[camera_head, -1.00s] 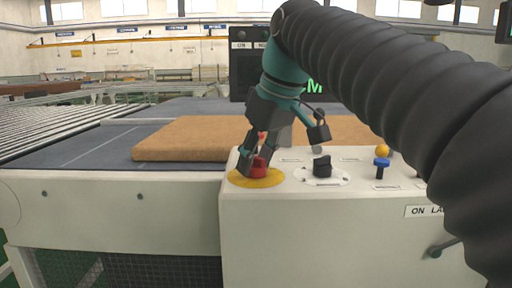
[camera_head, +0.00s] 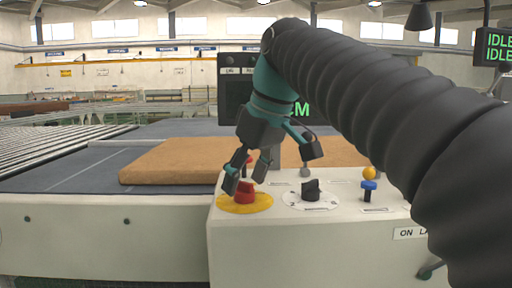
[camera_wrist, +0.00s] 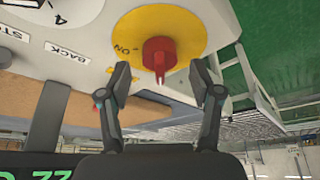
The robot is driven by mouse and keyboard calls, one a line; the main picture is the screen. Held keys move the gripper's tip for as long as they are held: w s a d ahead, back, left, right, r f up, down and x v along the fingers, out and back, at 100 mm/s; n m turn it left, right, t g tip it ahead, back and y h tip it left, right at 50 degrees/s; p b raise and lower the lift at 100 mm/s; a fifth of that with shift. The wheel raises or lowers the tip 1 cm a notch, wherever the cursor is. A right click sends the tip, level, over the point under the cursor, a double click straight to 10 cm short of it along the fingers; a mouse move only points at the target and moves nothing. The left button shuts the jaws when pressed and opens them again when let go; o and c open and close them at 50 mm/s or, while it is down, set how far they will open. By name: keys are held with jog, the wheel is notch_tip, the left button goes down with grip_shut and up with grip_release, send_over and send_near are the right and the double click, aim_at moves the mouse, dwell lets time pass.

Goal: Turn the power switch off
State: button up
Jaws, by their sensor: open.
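The power switch is a red knob (camera_head: 244,193) on a round yellow plate (camera_head: 262,203), at the left end of the white control panel. In the wrist view the red knob (camera_wrist: 159,56) sits ahead of my fingers, on its yellow plate (camera_wrist: 190,26) marked "ON". My gripper (camera_head: 246,182) is open, its fingers just above and around the near side of the knob in the head view. In the wrist view my gripper (camera_wrist: 168,84) has one finger on each side of the knob, with gaps between. I cannot tell whether either finger touches it.
A brown mattress (camera_head: 170,162) lies on the conveyor behind. A dark display (camera_head: 233,95) stands behind my arm.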

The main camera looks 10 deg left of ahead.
jog(key=v, duration=1)
jog(key=shift+r, duration=0.2)
jog(key=shift+s+d, duration=0.2)
